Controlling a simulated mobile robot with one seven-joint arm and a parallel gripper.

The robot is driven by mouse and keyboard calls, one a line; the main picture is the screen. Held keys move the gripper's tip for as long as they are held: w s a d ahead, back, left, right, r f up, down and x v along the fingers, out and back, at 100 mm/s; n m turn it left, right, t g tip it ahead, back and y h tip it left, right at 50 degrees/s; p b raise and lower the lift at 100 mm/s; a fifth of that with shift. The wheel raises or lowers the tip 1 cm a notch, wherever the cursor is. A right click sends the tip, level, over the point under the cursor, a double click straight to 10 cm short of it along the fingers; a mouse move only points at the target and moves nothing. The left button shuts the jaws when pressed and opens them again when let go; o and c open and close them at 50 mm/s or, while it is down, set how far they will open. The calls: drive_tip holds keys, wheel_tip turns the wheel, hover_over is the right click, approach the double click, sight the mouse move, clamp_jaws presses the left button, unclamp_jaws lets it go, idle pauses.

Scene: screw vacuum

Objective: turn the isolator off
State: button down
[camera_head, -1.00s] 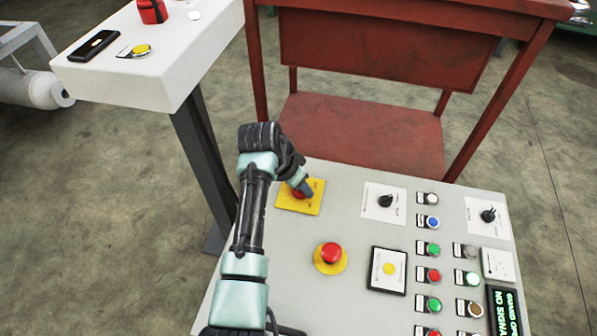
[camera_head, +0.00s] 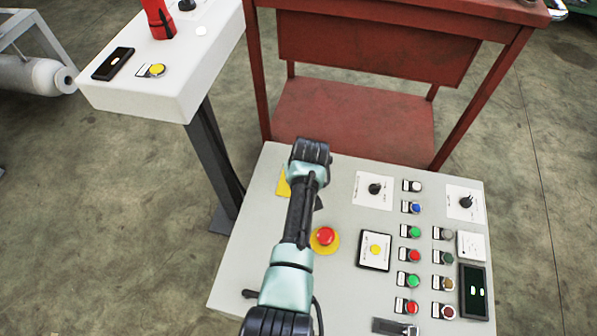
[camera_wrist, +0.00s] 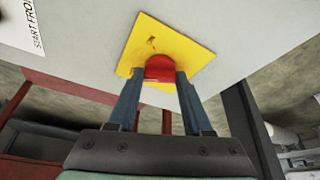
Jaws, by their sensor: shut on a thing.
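The isolator is a red knob (camera_wrist: 160,69) on a square yellow plate (camera_wrist: 172,45) on the grey control panel. In the wrist view my gripper (camera_wrist: 158,80) has one finger on each side of the red knob and is shut on it. In the head view only the left part of the yellow plate (camera_head: 283,183) shows, at the panel's far left corner. My arm hides the knob and my fingers there. The knob's exact angle cannot be told.
A red emergency button (camera_head: 325,236) stands close right of my arm. Rotary switches (camera_head: 375,189), several push buttons and a display (camera_head: 473,291) fill the panel's right side. A red metal table (camera_head: 350,120) stands behind, a white console (camera_head: 150,90) at upper left.

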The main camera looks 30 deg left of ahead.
drive_tip(key=shift+w+d+n+g+y+b, duration=0.1)
drive_tip(key=shift+n+g+y+b, duration=0.45)
drive_tip(key=shift+n, duration=1.35)
drive_tip(key=shift+c, duration=1.6)
unclamp_jaws()
drive_tip(key=p+v, duration=0.6)
drive_tip(key=v, duration=0.7)
